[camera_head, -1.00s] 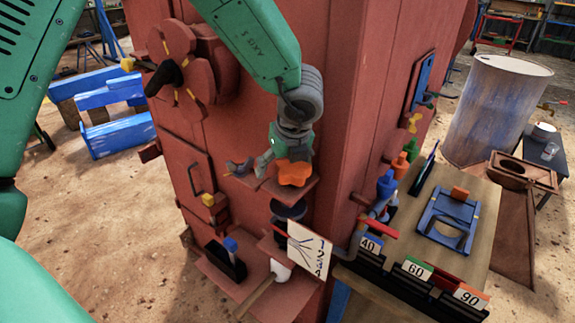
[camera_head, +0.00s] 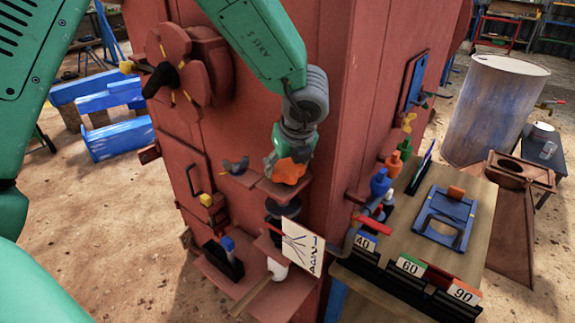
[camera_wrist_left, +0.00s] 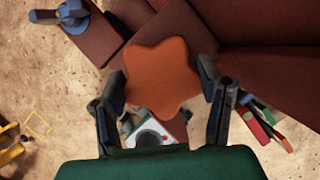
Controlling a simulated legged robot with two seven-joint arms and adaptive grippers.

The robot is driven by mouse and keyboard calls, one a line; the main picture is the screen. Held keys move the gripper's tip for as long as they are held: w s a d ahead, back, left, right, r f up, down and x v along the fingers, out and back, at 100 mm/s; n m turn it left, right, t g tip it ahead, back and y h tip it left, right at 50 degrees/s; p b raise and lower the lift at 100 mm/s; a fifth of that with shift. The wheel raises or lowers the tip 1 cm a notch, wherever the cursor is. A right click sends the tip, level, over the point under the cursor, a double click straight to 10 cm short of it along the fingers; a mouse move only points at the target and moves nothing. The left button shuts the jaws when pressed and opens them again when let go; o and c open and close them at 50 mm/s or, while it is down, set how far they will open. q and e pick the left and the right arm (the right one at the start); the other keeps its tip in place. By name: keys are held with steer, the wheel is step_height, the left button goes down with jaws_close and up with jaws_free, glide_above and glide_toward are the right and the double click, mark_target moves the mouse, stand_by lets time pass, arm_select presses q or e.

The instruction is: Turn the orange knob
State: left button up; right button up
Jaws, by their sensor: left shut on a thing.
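The orange knob (camera_head: 289,171) is star-shaped and sits on a small red shelf (camera_head: 284,190) on the front of the red machine. My left gripper (camera_head: 286,160) comes down from above and is shut on the knob. In the left wrist view the orange knob (camera_wrist_left: 160,74) lies between the two dark fingers of my left gripper (camera_wrist_left: 163,98). The gripper hides the knob's far side in the head view. My right gripper is not in view.
A red flower-shaped wheel (camera_head: 180,68) is at upper left. A wooden table (camera_head: 462,185) with a blue frame and numbered blocks stands at right. Sandy floor is open at left.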

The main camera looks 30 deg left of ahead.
arm_select(q)
steer(key=shift+w+r, duration=0.15)
steer(key=shift+w, duration=0.05)
steer(key=shift+m, duration=0.3)
